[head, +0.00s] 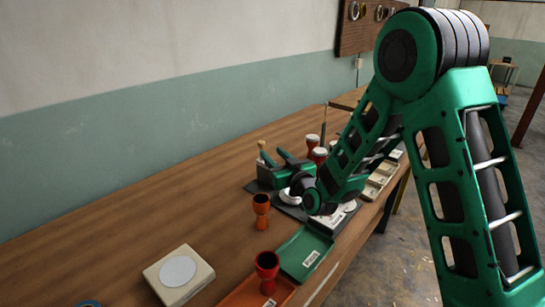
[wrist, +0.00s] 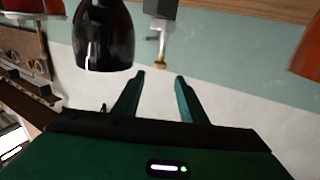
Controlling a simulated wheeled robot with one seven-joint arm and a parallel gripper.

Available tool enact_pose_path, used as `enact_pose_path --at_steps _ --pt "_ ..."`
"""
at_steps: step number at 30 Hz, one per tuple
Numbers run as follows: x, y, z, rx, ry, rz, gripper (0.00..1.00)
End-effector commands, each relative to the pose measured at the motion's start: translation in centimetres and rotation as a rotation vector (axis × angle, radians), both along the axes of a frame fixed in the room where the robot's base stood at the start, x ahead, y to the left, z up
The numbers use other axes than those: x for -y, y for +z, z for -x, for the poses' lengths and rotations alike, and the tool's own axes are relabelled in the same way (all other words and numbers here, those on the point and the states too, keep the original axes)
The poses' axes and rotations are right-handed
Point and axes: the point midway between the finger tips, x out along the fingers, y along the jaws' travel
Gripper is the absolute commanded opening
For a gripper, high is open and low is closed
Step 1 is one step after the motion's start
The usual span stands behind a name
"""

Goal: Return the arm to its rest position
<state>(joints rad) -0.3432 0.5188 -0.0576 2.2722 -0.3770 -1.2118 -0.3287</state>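My green gripper (head: 276,155) is over the wooden table in the head view, at the end of my bent arm. In the wrist view its two fingers (wrist: 157,88) stand apart with nothing between them. An orange goblet drum (head: 261,203) stands upright on the table, in front of the gripper. A darker red one (head: 267,262) stands at the orange tray (head: 240,296). Red drums with pale tops (head: 319,156) stand behind the gripper. A glossy black cup shape (wrist: 103,40) and a metal piece with a brass tip (wrist: 161,45) show beyond the fingers.
A green labelled tray (head: 308,248) lies at the table's front edge. A cream box with a round disc (head: 179,270) sits at lower left. Pale trays (head: 378,184) lie right of the gripper, partly behind my arm. The wooden table (head: 140,215) is bare at left, along the wall.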

Motion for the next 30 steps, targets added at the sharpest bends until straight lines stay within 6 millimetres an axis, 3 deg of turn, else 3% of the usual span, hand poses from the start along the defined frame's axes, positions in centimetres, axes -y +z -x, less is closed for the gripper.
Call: enact_pose_path --at_steps 8,11,16,23,30 --pt "0.4 0.4 0.2 -0.026 0.004 0.014 0.38" --pt "1.5 1.0 0.7 -0.083 0.008 0.042 0.38" --pt "5.0 1.8 2.9 -0.25 -0.001 0.115 0.38" --pt "11.3 2.0 8.4 -0.504 -0.061 0.202 0.38" --pt "18.5 1.9 16.9 -0.784 -0.177 0.254 0.38"
